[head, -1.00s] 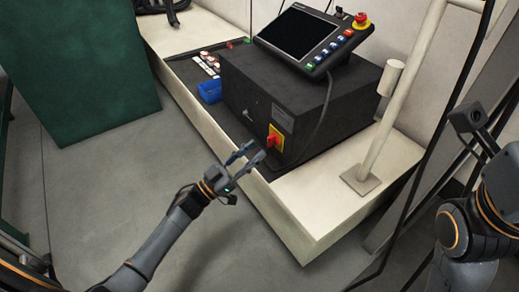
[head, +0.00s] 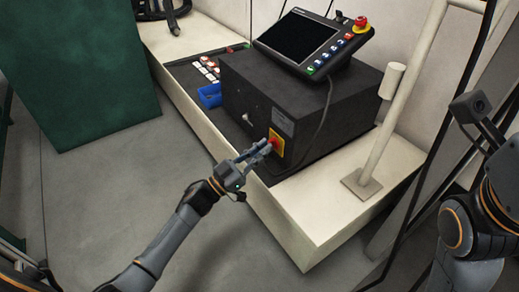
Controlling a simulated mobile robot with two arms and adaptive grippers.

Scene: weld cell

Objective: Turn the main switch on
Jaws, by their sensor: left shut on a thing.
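The main switch (head: 276,142) is a red knob on a yellow plate, on the front face of a black control box (head: 300,95). My left gripper (head: 263,149) is at the switch with its fingers shut on the red knob. The fingers hide most of the knob, so its exact angle cannot be told. The yellow plate shows around and to the right of the fingertips. My right arm (head: 470,110) stands at the right edge, and its fingers are not clearly seen.
A teach pendant (head: 308,40) with a red emergency button lies on the box, its cable hanging down the right side. A blue bin (head: 209,95) stands left of the box. A white post (head: 392,110) rises from the pale bench (head: 310,215).

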